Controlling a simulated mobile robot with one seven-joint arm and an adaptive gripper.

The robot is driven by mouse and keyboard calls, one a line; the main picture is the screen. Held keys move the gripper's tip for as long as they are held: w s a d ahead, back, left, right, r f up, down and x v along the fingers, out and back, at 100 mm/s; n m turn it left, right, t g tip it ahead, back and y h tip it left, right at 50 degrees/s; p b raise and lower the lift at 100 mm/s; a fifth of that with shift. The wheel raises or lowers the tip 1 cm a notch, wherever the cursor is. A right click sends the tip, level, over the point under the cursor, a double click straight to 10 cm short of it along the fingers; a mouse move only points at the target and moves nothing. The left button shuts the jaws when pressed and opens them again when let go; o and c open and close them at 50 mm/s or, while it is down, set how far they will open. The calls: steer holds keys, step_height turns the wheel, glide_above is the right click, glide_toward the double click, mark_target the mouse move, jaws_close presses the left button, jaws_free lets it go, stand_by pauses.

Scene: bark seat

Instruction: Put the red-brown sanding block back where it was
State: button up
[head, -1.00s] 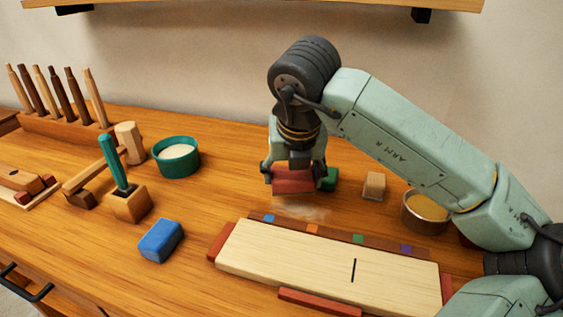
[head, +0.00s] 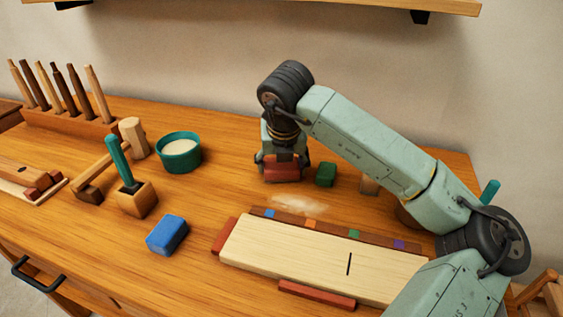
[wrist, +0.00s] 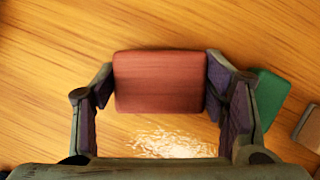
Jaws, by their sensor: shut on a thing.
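The red-brown sanding block (head: 283,172) is between the fingers of my gripper (head: 282,168), at the back of the bench, left of a green block (head: 325,174). In the wrist view the red-brown block (wrist: 160,81) lies across the gap between both fingers of my gripper (wrist: 160,88), which is shut on it. Whether its underside touches the bench I cannot tell. A pale dusty patch (head: 299,204) lies on the bench just in front of it; it also shows in the wrist view (wrist: 172,144).
A pale board (head: 310,252) with a strip of coloured squares lies in front. A blue block (head: 167,235) is at front left. A teal bowl (head: 180,155) stands left of my gripper. Bench between bowl and gripper is clear.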

steer(key=shift+f, duration=0.15)
steer(key=o, duration=1.1)
steer(key=shift+r, duration=0.35)
steer(key=b+v, duration=0.2)
steer(key=v, duration=0.9)
steer(key=shift+s+r+b, duration=0.15)
steer(key=shift+r+b, duration=0.15)
steer(key=shift+r, duration=0.05)
